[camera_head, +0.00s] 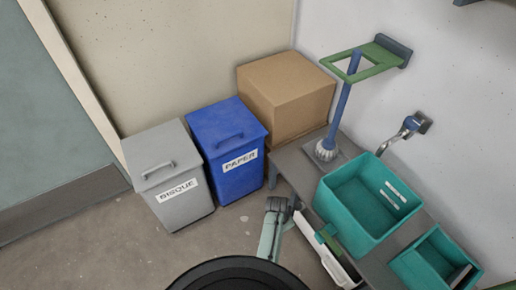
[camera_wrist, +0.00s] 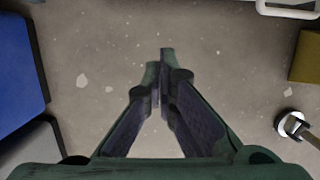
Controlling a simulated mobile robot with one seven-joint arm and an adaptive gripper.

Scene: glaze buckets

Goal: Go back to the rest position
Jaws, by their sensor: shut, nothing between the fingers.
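My gripper (camera_wrist: 160,75) shows in the wrist view with its two dark green fingers drawn together at the tips. It is shut with nothing held, and bare concrete floor lies beyond the tips. In the head view a pale green part of my arm (camera_head: 269,238) shows low in the middle, between the blue bin and the bench. The gripper's fingertips cannot be made out there.
A grey bin marked BISQUE (camera_head: 172,205), a blue bin marked PAPER (camera_head: 227,165) and a cardboard box (camera_head: 285,95) stand along the wall. The bench (camera_head: 295,163) at right bears a teal crate (camera_head: 345,222). Open floor (camera_head: 120,255) lies front left.

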